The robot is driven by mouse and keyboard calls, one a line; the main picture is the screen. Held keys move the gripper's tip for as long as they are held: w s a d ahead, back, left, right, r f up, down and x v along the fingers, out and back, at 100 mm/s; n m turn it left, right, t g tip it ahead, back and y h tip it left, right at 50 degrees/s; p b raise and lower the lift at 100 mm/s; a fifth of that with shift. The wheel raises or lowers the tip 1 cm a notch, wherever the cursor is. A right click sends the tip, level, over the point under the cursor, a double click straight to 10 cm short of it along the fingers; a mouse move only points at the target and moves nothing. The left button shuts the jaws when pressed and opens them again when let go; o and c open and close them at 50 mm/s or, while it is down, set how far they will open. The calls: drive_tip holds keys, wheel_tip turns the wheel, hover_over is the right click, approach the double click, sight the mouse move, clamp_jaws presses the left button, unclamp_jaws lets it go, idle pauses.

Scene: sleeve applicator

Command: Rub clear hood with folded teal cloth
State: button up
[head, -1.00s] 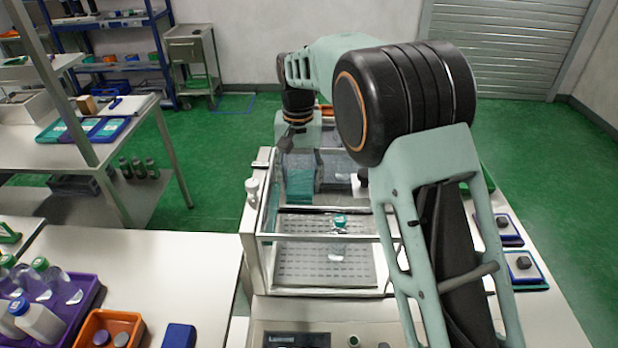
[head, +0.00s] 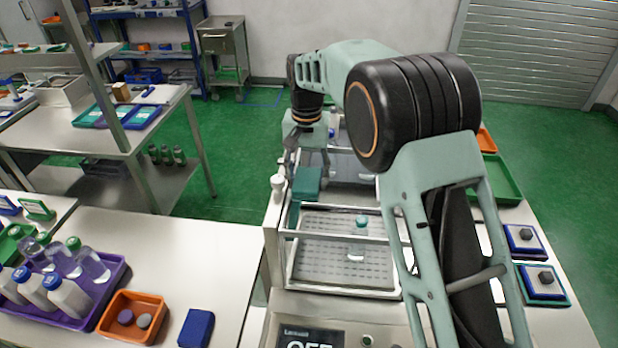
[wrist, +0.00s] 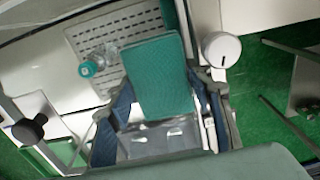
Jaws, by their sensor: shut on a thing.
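The folded teal cloth (wrist: 158,80) is between the fingers of my gripper (wrist: 160,95) in the wrist view, and the gripper is shut on it. In the head view the cloth (head: 307,183) shows at the left side of the machine, below my gripper (head: 308,160). The clear hood (head: 342,222) is a see-through box with a pale frame over a perforated plate. The cloth is at the hood's left edge; whether it touches the hood I cannot tell.
A white round knob (head: 278,182) is at the machine's left side, near the cloth. A purple tray of bottles (head: 100,312), an orange bin (head: 133,318) and a blue block (head: 196,328) are on the left table. Weights on blue pads (head: 540,280) lie at right.

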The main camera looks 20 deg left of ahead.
drive_tip(key=shift+r, duration=2.95)
drive_tip(key=shift+r, duration=1.55)
